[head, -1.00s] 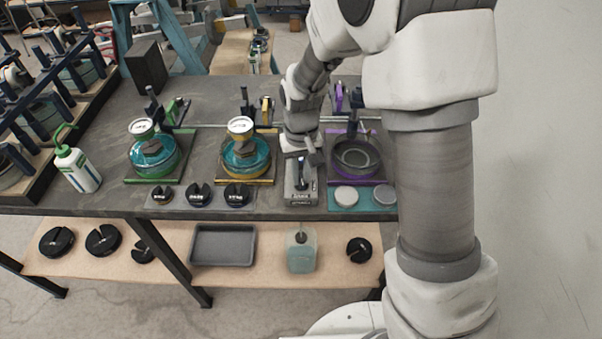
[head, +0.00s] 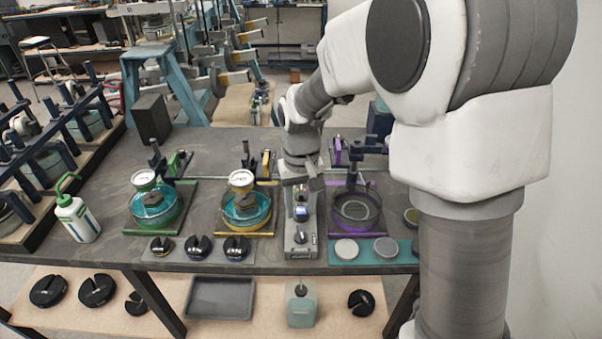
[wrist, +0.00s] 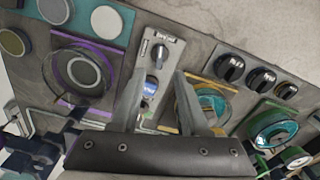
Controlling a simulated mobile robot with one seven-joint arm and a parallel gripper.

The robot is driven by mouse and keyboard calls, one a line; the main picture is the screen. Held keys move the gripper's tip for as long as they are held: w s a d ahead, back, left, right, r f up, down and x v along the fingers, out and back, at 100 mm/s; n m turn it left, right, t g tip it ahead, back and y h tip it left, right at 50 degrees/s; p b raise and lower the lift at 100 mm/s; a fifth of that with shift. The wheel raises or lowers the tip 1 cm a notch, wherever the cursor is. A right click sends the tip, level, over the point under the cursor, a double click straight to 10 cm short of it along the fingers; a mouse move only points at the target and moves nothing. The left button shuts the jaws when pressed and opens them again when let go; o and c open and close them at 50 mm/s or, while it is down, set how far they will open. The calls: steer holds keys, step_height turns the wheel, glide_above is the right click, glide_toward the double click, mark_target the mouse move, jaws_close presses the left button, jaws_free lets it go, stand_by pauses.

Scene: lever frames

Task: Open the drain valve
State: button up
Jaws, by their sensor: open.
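A narrow grey panel (head: 299,240) stands on the bench between the yellow and purple stations. It carries a black knob (head: 300,236) near its front end and a blue-faced control (head: 301,213) farther back. The wrist view shows the same black knob (wrist: 159,54) and blue-faced control (wrist: 150,86). Their labels are too small to read, so I cannot tell which one is the drain valve. My gripper (wrist: 158,76) is open and empty, pointing down over the panel. The blue-faced control shows between its fingers in the wrist view. In the head view my gripper (head: 302,184) covers the panel's back part.
A yellow-trimmed station (head: 246,206) with a gauge stands left of the panel, a green one (head: 154,206) beyond it. A purple-trimmed station (head: 357,208) is close on the right. Slotted black weights (head: 198,247) lie front left; pale discs (head: 346,249) lie on a teal mat front right.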

step_height(320, 180, up, 10)
stand_by(0.3)
steer(key=shift+f, duration=0.1)
stand_by(0.4)
steer(key=s+d+r+m+t, duration=0.1)
steer(key=s+d+r+t, duration=0.1)
steer(key=s+d, duration=0.4)
steer(key=s+d+r+m+t, duration=0.1)
steer(key=s+d+r+t, duration=0.2)
steer(key=s, duration=0.9)
steer(key=d+r, duration=0.1)
steer(key=d, duration=0.2)
steer(key=shift+s+d+r+t, duration=0.25)
steer(key=shift+s+r+t, duration=0.05)
steer(key=shift+s, duration=0.1)
steer(key=shift+a, duration=0.15)
stand_by(1.8)
